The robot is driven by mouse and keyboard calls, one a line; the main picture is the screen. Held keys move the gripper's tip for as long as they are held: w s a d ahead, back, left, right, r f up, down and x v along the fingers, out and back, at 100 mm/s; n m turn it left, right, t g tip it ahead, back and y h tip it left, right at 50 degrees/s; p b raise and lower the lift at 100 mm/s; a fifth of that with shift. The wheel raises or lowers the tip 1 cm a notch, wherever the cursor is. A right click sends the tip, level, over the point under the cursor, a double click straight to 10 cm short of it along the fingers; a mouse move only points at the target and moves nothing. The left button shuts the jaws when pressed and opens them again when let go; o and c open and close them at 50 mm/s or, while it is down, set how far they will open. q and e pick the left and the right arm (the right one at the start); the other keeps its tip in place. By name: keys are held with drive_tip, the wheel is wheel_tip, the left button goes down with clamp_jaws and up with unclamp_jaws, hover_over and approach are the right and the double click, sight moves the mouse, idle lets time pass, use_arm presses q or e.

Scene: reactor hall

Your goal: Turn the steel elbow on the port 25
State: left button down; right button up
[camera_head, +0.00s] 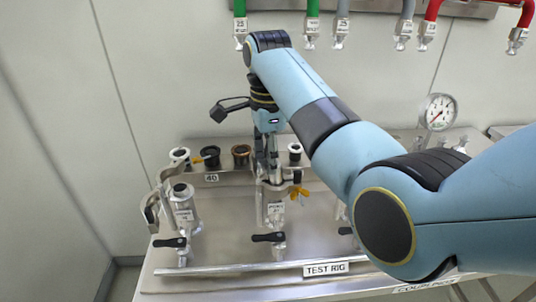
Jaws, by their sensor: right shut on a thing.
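My right gripper (270,170) points down over the middle fitting of the test rig, its fingers shut on a steel piece that looks like the steel elbow (277,175). The fingers and my wrist hide most of that piece. It sits at the top of an upright steel port (275,212) with a small white label, too small to read for certain. My left gripper is not in view.
Another steel port (184,210) with a black lever stands to the left, beside a curved steel part (151,212). Several capped openings line the raised block marked 40 (211,178). A pressure gauge (438,111) stands at right. Coloured hoses (313,25) hang above.

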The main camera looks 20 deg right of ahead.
drive_tip(key=shift+n, duration=0.4)
drive_tip(key=shift+s+n, duration=0.25)
drive_tip(key=shift+n, duration=0.85)
drive_tip(key=shift+n, duration=0.6)
drive_tip(key=shift+s+n, duration=0.15)
drive_tip(key=shift+n, duration=0.55)
drive_tip(key=shift+d, duration=0.1)
drive_tip(key=n, duration=0.2)
drive_tip(key=shift+s+d+n, duration=0.1)
drive_tip(key=shift+s+n, duration=0.1)
drive_tip(key=shift+n, duration=0.1)
